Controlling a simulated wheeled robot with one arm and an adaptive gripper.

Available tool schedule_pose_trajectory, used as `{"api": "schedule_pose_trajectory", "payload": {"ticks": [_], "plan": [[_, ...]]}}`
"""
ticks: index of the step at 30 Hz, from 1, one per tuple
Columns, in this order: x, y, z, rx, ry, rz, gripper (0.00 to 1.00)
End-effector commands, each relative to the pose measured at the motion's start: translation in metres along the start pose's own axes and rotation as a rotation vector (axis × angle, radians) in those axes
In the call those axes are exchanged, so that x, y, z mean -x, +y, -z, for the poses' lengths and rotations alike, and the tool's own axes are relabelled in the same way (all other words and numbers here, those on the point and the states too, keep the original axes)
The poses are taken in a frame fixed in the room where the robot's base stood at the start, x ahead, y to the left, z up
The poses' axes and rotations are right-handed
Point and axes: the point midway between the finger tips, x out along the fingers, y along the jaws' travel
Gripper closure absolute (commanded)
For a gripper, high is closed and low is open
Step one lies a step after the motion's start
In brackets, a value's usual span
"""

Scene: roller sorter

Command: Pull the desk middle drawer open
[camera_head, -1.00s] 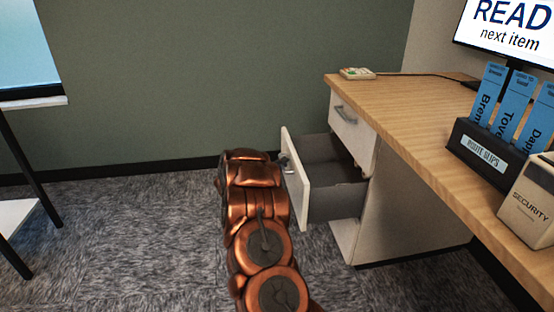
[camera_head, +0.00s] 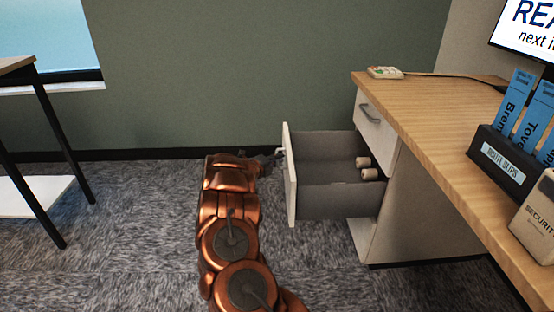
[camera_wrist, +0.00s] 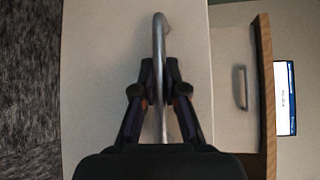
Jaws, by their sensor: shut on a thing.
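The desk's middle drawer (camera_head: 335,203) stands well open in the head view, below a shut top drawer (camera_head: 378,122). Two pale cylinders (camera_head: 366,168) lie inside it towards the back. My gripper (camera_head: 275,158) is at the drawer's front panel (camera_head: 290,180), mostly hidden behind my own arm. In the wrist view the panel (camera_wrist: 100,60) fills the middle. My gripper (camera_wrist: 160,92) is shut on the drawer's grey bar handle (camera_wrist: 159,40), one finger on each side of the bar.
The wooden desktop (camera_head: 430,105) holds a small keypad device (camera_head: 384,72), a route slips holder (camera_head: 503,160) and a security box (camera_head: 537,215). A table with a low white shelf (camera_head: 35,195) stands at the left. Carpet between is clear.

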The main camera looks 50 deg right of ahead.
Motion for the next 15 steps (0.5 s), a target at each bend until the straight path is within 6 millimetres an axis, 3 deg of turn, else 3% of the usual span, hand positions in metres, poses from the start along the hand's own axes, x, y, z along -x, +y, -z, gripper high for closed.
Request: {"api": "schedule_pose_trajectory", "payload": {"ticks": [2, 3, 6, 15], "plan": [[0.0003, -0.0009, -0.0017, 0.000, -0.004, 0.001, 1.00], [0.0003, -0.0009, -0.0018, 0.000, -0.004, 0.002, 0.87], [0.0004, -0.0009, -0.0018, 0.000, -0.004, 0.002, 0.77], [0.0017, -0.0002, -0.0017, 0.000, -0.004, 0.000, 0.77]]}}
